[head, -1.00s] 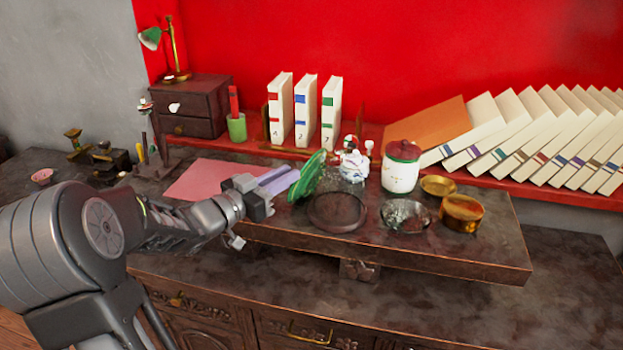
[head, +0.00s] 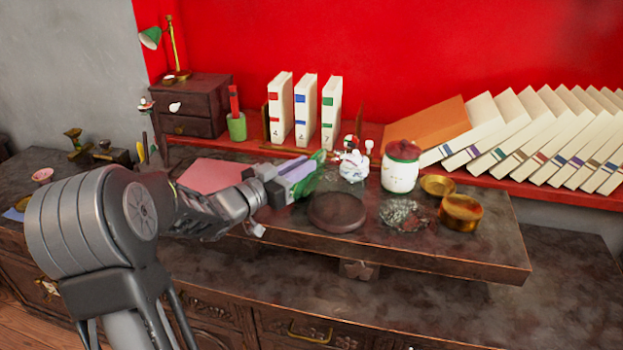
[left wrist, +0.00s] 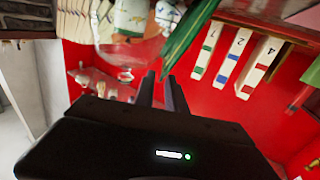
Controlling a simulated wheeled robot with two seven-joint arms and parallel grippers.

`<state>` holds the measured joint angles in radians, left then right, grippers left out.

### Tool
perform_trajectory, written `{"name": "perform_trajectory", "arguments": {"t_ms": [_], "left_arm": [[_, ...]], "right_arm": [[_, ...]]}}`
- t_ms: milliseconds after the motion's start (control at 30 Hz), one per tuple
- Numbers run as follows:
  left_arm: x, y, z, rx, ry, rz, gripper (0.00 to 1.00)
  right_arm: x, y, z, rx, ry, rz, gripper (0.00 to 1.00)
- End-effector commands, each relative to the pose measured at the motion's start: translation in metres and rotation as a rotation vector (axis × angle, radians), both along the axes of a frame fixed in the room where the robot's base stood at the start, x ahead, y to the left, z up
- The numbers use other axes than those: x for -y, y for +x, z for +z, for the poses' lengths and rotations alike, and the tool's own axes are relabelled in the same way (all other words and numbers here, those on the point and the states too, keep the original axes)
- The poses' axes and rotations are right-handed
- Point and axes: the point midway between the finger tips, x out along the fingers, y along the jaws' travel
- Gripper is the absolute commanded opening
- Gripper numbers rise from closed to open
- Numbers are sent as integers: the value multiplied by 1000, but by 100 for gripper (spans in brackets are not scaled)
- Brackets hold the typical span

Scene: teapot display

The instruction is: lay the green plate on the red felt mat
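The green plate (head: 311,181) is tilted steeply, near edge-on, at the fingertips of my left gripper (head: 300,178). The fingers partly hide it in the head view. In the left wrist view the green plate (left wrist: 192,40) shows as a thin slanted band running up from between the close-set fingertips (left wrist: 160,82), so the gripper looks shut on it. The red felt mat (head: 214,175), a flat pinkish-red sheet, lies on the raised board to the left of the plate. My left arm covers its near part. My right gripper is in neither view.
A dark round dish (head: 337,212) lies right of the plate. A white figurine (head: 352,166), a lidded white jar (head: 401,170), a glass dish (head: 405,215) and brass bowls (head: 461,211) stand further right. Upright books (head: 305,112) and a green cup (head: 236,127) stand behind.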

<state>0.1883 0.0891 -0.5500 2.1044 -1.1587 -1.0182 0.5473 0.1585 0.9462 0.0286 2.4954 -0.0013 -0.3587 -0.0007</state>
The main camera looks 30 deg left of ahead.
Motion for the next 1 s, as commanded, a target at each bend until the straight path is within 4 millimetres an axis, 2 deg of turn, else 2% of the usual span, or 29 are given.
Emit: {"name": "perform_trajectory", "arguments": {"t_ms": [33,200,1000], "left_arm": [[0,0,0,0,0,0,14],[0,0,0,0,0,0,0],[0,0,0,0,0,0,0]], "right_arm": [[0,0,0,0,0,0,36],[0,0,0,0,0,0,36],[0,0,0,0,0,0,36]]}}
